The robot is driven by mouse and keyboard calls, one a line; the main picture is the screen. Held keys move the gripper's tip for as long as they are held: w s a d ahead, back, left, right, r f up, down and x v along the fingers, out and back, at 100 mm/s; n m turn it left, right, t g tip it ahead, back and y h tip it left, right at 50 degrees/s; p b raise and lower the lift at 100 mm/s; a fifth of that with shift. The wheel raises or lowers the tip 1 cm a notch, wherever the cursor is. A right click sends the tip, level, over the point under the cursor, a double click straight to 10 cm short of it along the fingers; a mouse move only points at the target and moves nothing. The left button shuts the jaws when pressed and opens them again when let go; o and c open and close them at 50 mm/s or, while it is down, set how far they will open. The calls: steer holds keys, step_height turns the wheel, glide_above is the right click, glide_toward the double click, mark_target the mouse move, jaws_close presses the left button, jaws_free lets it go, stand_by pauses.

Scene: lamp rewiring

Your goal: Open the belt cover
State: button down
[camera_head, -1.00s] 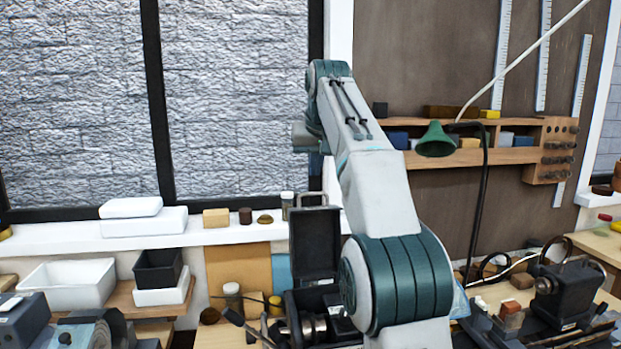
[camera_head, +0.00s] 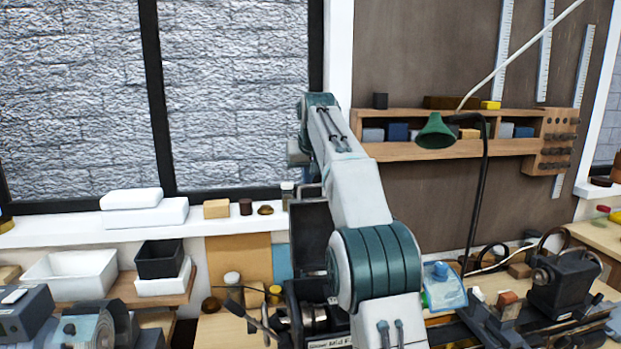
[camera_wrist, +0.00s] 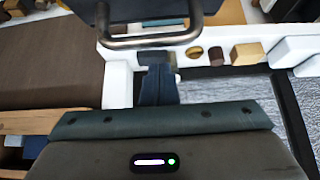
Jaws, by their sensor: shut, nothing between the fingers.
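The belt cover (camera_head: 311,238) is a dark panel standing upright over the lathe headstock (camera_head: 316,318), left of my arm in the head view. My arm hides its right part. In the wrist view, the cover (camera_wrist: 146,10) is a dark slab at the top, with a bent metal handle (camera_wrist: 150,41) projecting from it. My gripper (camera_wrist: 156,60) is shut and empty, with its dark fingers close to the handle bar. I cannot tell whether they touch it.
A windowsill (camera_head: 60,233) with small blocks and jars lies behind the bench. White and black trays (camera_head: 159,260) stand to the left. A green lamp (camera_head: 436,133) and a wall shelf (camera_head: 400,151) are to the right. A blue-capped container (camera_head: 443,290) stands right of my arm.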

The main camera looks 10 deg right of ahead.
mark_target(311, 199)
steer(key=s, duration=0.1)
steer(key=s+r, duration=0.1)
steer(key=s, duration=0.1)
steer(key=shift+s+f, duration=0.1)
steer(key=shift+s, duration=0.55)
steer(key=shift+f+b, duration=0.15)
steer(key=shift+b, duration=0.35)
